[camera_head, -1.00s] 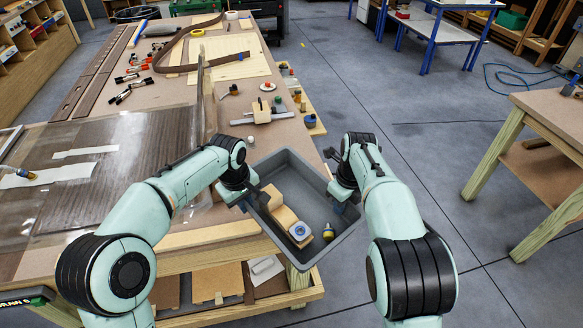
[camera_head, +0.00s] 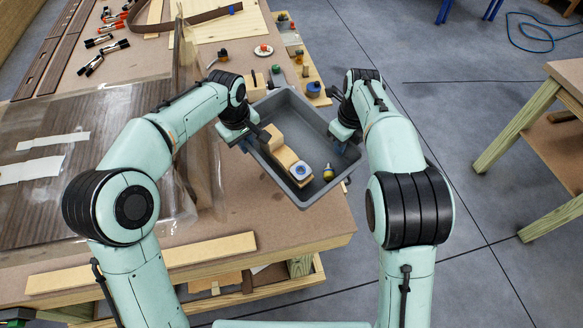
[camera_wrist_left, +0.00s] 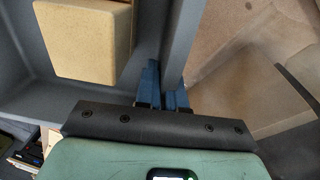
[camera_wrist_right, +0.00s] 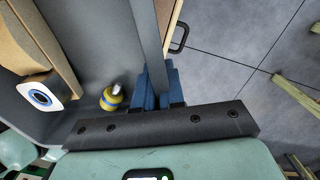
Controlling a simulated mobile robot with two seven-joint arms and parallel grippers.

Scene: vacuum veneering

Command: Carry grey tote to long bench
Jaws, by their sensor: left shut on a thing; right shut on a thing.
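The grey tote (camera_head: 312,128) hangs between my two arms above the near right corner of the long bench (camera_head: 300,222). I cannot tell whether its base touches the bench.
Tools and small parts, such as a blue-topped jar (camera_head: 313,89), lie on the bench beyond the tote. A clear sheet over dark veneer (camera_head: 90,110) covers its left part. Another wooden table (camera_head: 567,75) stands at the right, with open floor between.

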